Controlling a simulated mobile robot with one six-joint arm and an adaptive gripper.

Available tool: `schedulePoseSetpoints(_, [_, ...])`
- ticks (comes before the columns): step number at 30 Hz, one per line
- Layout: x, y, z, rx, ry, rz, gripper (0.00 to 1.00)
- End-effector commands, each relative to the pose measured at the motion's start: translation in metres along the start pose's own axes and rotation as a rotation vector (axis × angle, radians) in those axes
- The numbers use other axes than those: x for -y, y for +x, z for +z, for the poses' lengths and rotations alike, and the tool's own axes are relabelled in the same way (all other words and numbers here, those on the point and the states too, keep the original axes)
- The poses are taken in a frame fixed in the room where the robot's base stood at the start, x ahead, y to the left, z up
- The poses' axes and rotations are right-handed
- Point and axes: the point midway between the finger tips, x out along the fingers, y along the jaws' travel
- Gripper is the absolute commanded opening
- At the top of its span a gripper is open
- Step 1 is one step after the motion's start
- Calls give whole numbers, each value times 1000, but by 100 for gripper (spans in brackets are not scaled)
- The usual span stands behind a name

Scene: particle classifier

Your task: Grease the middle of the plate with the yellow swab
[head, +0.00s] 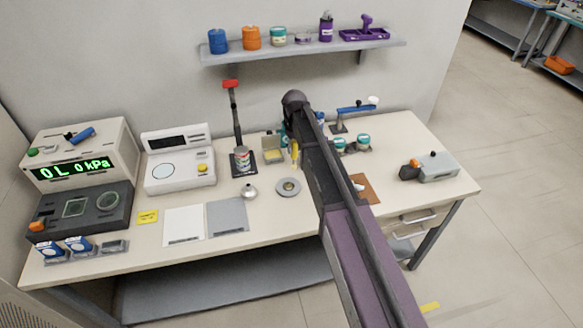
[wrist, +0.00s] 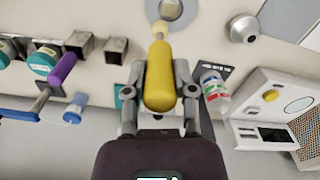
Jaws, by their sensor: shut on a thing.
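The yellow swab (head: 294,153) hangs below the end of my arm in the head view. In the wrist view, my gripper (wrist: 161,82) is shut around the thick yellow body of the swab (wrist: 160,92), and its thinner tip points towards the plate. The plate (head: 281,191) is a round grey disc with a darker centre, lying on the bench just below the swab in the head view. In the wrist view part of the plate (wrist: 188,16) shows at the top edge, cut off by the frame. I cannot tell whether the tip touches it. My arm partly hides my gripper in the head view.
A small metal pot (head: 249,191) stands left of the plate. A grey sheet (head: 228,217) lies left. Teal-lidded jars (head: 363,141) and a brown mat (head: 368,194) are right.

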Motion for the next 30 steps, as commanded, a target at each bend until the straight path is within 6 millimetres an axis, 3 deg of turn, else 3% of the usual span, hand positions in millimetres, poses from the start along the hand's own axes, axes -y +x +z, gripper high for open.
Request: schedulePoseSetpoints(30, [4,20,8,0,0,0,0])
